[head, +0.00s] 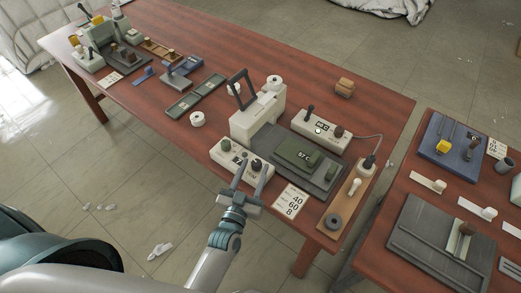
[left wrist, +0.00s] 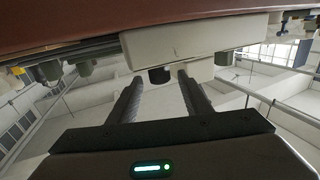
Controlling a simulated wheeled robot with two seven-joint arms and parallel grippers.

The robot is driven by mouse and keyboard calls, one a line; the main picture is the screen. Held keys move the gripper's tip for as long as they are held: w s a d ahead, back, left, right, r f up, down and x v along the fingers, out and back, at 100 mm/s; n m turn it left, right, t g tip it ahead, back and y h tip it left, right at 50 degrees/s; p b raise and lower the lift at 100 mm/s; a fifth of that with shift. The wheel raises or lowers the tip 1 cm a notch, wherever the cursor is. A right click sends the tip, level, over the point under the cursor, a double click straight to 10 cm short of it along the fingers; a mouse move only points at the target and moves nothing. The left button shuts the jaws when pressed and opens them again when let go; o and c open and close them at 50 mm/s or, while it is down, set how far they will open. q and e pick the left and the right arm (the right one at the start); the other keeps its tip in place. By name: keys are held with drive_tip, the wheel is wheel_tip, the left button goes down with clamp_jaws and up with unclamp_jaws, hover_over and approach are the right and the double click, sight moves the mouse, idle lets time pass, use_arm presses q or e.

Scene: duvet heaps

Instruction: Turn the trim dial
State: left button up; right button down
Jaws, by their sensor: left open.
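A white control box (head: 240,157) sits at the front edge of the table and carries a green knob (head: 226,145) and a dark round dial (head: 257,165). I cannot read which one is labelled trim. My left gripper (head: 254,168) is open, its two fingers on either side of the dark dial. In the left wrist view, the dark dial (left wrist: 160,75) shows between the tips of the open gripper (left wrist: 157,82), seen upside down below the pale box (left wrist: 165,43). Contact cannot be told. My right gripper is not in view.
Behind the box stands a cream machine (head: 258,112) with a dark bed and green block (head: 300,153). A second control box (head: 322,130) has a display and knobs. A number card (head: 291,200) lies right of my gripper. A second table (head: 408,200) stands at right.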

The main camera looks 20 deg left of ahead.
sight(261, 159)
use_arm(q)
drive_tip(key=w+p, duration=0.1)
drive_tip(key=w, duration=0.6)
drive_tip(key=shift+d, duration=0.1)
drive_tip(key=c, duration=1.1)
